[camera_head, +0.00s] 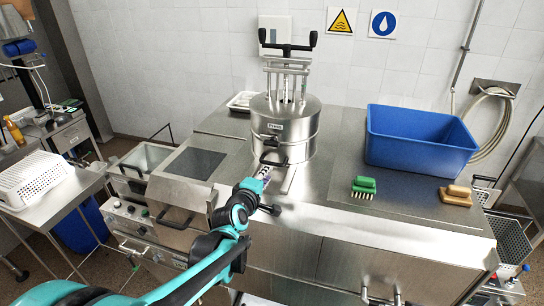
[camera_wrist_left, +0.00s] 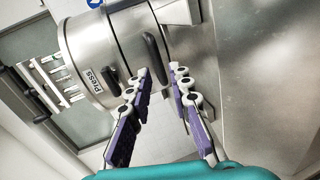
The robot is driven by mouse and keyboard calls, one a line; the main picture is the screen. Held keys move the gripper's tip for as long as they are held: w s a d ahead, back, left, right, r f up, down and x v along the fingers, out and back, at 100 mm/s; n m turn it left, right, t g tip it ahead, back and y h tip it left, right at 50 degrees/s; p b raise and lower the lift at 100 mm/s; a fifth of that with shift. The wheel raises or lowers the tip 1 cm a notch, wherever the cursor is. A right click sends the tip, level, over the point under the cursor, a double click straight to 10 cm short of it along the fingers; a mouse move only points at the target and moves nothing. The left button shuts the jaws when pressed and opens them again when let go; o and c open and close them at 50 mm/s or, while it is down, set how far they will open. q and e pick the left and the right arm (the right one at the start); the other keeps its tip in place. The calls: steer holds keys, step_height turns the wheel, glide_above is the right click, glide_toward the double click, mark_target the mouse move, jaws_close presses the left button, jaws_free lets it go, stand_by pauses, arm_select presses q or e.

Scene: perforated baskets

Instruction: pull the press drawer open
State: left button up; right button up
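The press (camera_head: 285,125) is a steel cylinder with a "Press" label, standing on the steel counter; it fills the upper left of the left wrist view (camera_wrist_left: 92,60). A dark handle (camera_wrist_left: 154,52) sits on its lower section, which looks like the drawer. A second dark handle (camera_wrist_left: 111,82) is on the section nearer the label. My left gripper (camera_wrist_left: 161,70) is open and empty, its purple-padded fingers pointing at the press. The lower handle is just beyond the fingertips, roughly in line with the gap; contact cannot be told. In the head view my left gripper (camera_head: 266,172) is in front of the press.
A blue tub (camera_head: 415,138), a green brush (camera_head: 364,187) and a tan brush (camera_head: 456,195) are on the counter to the right. A fryer-like unit (camera_head: 180,180) stands left. A white perforated basket (camera_head: 32,178) is farther left. The counter just right of the press is clear.

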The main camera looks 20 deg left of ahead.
mark_target(271, 164)
arm_select(q)
steer(key=shift+w+a+f+n, duration=0.1)
steer(key=shift+w+a+n, duration=0.15)
steer(key=shift+w, duration=0.25)
steer(key=shift+w+a+f+n, duration=0.15)
steer(key=shift+w+n, duration=0.1)
steer(key=shift+w, duration=0.2)
steer(key=x, duration=0.7)
steer(key=shift+r, duration=0.2)
jaws_close()
